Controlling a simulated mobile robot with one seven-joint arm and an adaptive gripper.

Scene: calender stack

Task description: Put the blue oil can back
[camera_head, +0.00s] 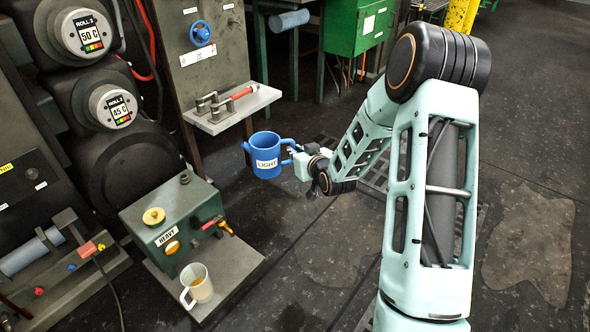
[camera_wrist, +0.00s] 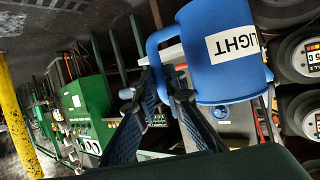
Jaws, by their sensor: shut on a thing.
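The blue oil can (camera_head: 264,168), labelled LIGHT, is held in the air, roughly upright in the head view. It has a handle on its right side and a small spout on its left. My gripper (camera_head: 296,158) is shut on the handle. In the wrist view the can (camera_wrist: 200,45) fills the upper right, and the fingers of my gripper (camera_wrist: 166,88) meet at its handle. The exact grip contact is partly hidden.
A pale shelf (camera_head: 250,106) with a red-handled clamp lies behind the can. At lower left, a box labelled HEAVY (camera_head: 190,215) stands on a grey plate (camera_head: 230,268) with a white mug (camera_head: 204,292). Rollers (camera_head: 125,160) stand left and a green cabinet (camera_head: 345,28) behind.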

